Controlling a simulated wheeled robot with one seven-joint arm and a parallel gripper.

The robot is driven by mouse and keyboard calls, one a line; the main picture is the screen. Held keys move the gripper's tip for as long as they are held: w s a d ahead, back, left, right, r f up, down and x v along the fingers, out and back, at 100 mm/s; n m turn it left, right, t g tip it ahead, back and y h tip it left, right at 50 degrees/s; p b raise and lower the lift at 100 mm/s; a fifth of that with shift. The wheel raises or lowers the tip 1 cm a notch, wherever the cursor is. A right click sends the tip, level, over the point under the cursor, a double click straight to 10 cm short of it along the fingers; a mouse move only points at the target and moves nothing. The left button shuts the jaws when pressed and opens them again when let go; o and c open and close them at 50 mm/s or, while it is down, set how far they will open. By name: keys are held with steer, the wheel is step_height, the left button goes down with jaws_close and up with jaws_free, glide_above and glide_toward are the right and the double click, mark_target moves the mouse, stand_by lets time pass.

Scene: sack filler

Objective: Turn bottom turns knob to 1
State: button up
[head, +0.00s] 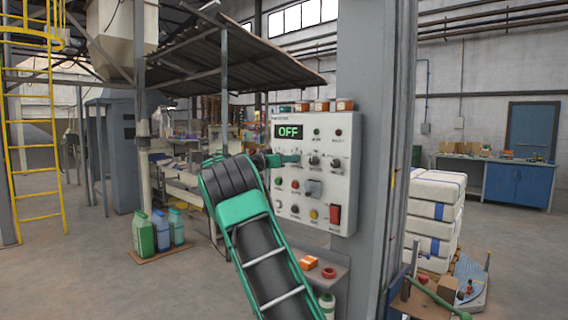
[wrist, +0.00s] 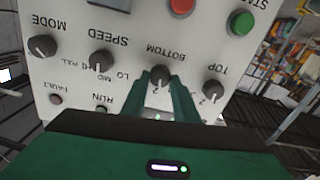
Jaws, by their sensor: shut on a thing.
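The grey control panel (head: 344,195) is on the pillar, and its display (head: 288,131) reads OFF. In the wrist view the panel appears upside down. The small dark bottom turns knob (wrist: 160,72), labelled BOTTOM, is between the two green fingers of my gripper (wrist: 160,80), which is shut on it. A "2" shows beside the knob, between the fingers. The knob's pointer direction is not clear, and the fingers hide part of its scale. In the head view my gripper (head: 290,159) reaches the panel from the left and covers the knob.
In the wrist view the TOP knob (wrist: 213,90) is close on the right, and the SPEED knob (wrist: 101,60) and MODE knob (wrist: 43,46) are on the left. A green button (wrist: 241,22) and red button (wrist: 181,5) are above.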

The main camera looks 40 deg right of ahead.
steer(key=n, duration=0.5)
steer(key=shift+w, duration=0.2)
steer(key=shift+f+n, duration=0.15)
steer(key=shift+n, duration=1.15)
steer(key=shift+f, duration=0.1)
steer(key=o, duration=1.1)
steer(key=shift+w, duration=0.1)
steer(key=shift+c, duration=0.2)
steer(key=a, duration=1)
steer(key=shift+s+a, duration=0.35)
steer(key=shift+s, duration=0.05)
steer(key=shift+d, duration=0.1)
